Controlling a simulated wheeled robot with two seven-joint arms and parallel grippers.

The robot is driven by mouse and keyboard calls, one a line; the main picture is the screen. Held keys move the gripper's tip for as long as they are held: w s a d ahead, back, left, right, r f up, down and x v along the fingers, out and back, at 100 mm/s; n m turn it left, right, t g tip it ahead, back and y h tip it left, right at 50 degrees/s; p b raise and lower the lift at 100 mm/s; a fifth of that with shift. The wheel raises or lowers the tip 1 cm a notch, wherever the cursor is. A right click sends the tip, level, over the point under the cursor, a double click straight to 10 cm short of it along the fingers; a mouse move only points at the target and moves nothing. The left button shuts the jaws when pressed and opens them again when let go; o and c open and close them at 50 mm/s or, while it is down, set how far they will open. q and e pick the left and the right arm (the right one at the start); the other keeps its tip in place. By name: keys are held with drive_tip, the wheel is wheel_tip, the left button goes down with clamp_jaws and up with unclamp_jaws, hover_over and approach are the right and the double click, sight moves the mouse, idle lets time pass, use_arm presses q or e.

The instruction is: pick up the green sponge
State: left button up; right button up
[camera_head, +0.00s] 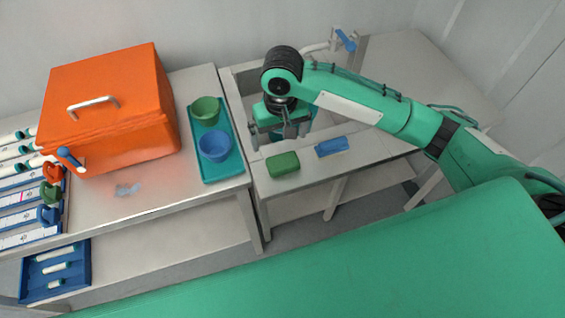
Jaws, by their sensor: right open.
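The green sponge (283,165) lies flat on the front left part of the sink table. My right arm comes in from the right, and its gripper (288,137) points down just behind the sponge. This gripper is open with nothing seen between its fingers, and it looks apart from the sponge. A blue sponge (332,146) lies to the right of the green one. My left gripper does not show.
A teal tray (222,174) with a green cup (205,111) and a blue cup (214,145) stands to the left. An orange box (110,105) stands farther left. A tap (343,40) rises behind my right arm. Racks with tubes fill the left edge.

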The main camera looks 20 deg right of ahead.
drive_tip(key=p, duration=0.1)
hover_over(283, 161)
wheel_tip(283, 161, down, 8)
drive_tip(key=shift+s+a+r, duration=0.1)
drive_tip(key=shift+r, duration=0.05)
wheel_tip(283, 161, down, 4)
drive_tip(key=shift+f+p, duration=0.1)
drive_tip(key=shift+p, duration=0.75)
drive_tip(key=shift+f, duration=0.55)
drive_tip(key=c, duration=0.9)
